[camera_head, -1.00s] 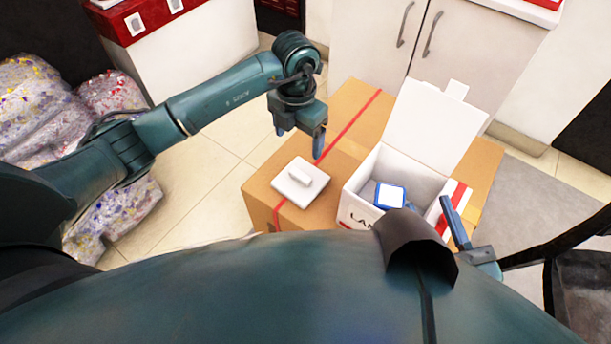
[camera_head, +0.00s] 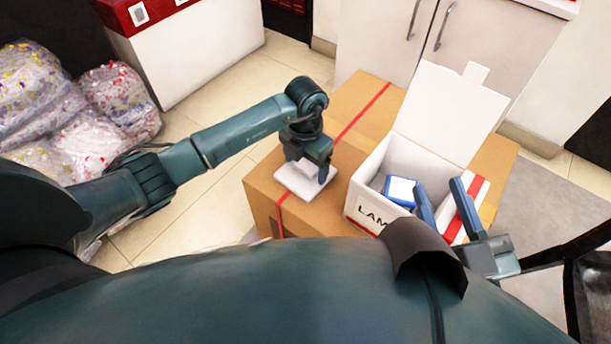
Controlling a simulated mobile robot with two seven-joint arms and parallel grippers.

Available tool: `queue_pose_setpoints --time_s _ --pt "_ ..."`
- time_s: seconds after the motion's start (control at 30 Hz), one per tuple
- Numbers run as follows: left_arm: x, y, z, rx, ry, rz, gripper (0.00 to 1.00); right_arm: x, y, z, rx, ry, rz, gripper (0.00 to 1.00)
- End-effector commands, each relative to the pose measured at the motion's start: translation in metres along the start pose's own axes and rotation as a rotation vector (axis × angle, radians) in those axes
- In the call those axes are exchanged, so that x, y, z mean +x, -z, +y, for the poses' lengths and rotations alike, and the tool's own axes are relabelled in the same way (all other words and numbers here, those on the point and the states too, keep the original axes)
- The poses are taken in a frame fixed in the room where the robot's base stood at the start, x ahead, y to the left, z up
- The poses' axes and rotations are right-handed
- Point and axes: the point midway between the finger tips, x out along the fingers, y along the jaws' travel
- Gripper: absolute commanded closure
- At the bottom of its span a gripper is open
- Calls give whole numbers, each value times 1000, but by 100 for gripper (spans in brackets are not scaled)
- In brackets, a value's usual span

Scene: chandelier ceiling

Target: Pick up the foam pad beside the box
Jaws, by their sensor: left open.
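The foam pad (camera_head: 297,193) is a white square slab that lies flat on a large brown carton, left of the open white box (camera_head: 362,194). In the earlier frame a small raised block shows on its top; now my gripper hides most of that part. My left gripper (camera_head: 307,170) is directly over the pad, fingers pointing down and apart, around or just above the raised block; I cannot tell whether they touch it. My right gripper (camera_head: 438,188) is open, with its fingers in front of the white box's right side.
The brown carton (camera_head: 264,206) with red tape bears the pad and box. A blue and white item (camera_head: 400,190) sits inside the box, whose lid (camera_head: 437,112) stands up. White cabinets (camera_head: 385,40) stand behind. Plastic bags (camera_head: 110,100) lie on the left floor.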

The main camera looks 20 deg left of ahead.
Motion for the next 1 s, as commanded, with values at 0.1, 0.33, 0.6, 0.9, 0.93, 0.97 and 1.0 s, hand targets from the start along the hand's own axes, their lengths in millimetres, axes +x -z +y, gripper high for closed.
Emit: queue_pose_setpoints --time_s 0.1,0.33,0.6,0.9,0.93,0.97,1.0 --pt "1 0 0 1 0 -2 20 2 4 1 -1 2 9 64" --pt "0 0 0 1 0 -2 31 1 4 1 -3 2 9 64" --pt "0 0 0 1 0 -2 53 0 1 1 -5 1 3 64" --pt "0 0 0 1 0 -2 68 0 0 1 -6 0 1 64" --pt "0 0 0 1 0 -2 68 0 0 1 -6 0 1 64" --pt "0 0 0 1 0 -2 68 0 0 1 -6 0 1 64" --pt "-1 0 0 1 0 -2 68 0 1 2 -6 0 1 64"
